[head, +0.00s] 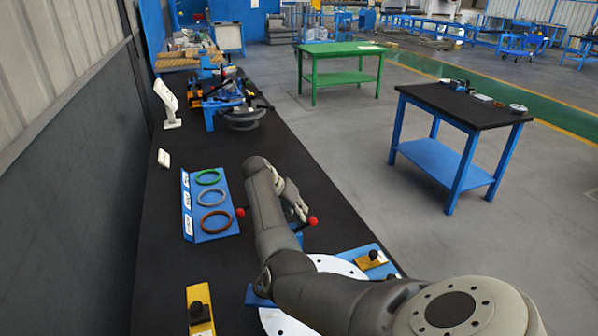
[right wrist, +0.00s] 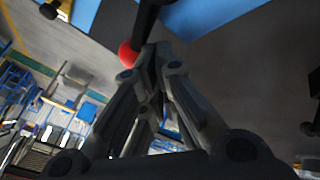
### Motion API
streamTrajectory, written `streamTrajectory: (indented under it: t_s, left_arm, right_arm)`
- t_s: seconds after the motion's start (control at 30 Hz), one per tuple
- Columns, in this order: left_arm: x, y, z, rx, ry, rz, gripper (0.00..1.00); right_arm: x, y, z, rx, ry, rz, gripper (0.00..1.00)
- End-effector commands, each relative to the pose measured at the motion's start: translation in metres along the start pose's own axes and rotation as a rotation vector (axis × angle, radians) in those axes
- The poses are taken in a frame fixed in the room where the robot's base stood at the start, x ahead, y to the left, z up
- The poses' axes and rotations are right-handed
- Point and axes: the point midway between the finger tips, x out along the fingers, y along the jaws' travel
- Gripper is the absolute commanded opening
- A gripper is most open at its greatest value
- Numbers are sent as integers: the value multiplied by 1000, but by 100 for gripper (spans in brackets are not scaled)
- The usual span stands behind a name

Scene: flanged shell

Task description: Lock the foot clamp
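Two red-knobbed levers show in the head view, one knob (head: 313,221) just right of my right gripper and one knob (head: 240,212) left of my arm. I cannot tell which belongs to the foot clamp; the clamp bodies are mostly hidden by my arm. My right gripper (head: 297,207) points down by the right knob. In the right wrist view its fingers (right wrist: 155,55) are drawn together at the tips, against a dark lever rod (right wrist: 147,18) with a red knob (right wrist: 127,53). Whether the rod is between the fingertips is unclear. My left gripper is not in view.
A white flanged disc (head: 335,265) lies partly under my right arm. Yellow blocks with black knobs (head: 371,259) (head: 199,312) sit near it. A blue tray (head: 220,232) with green, grey and brown rings lies left.

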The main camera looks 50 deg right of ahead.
Motion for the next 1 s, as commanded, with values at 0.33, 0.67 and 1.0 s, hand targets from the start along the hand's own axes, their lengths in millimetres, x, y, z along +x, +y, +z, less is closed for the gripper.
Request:
streamTrajectory:
  t_s: [0.33, 0.67, 1.0]
  left_arm:
    - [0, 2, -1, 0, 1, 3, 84]
    - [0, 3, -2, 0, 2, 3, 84]
    - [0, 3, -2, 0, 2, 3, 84]
  right_arm:
    - [-62, -2, 2, -2, -3, 0, 0]
    - [-114, -3, 0, -2, 0, 0, 0]
    - [-120, -3, 0, -2, 1, 1, 0]
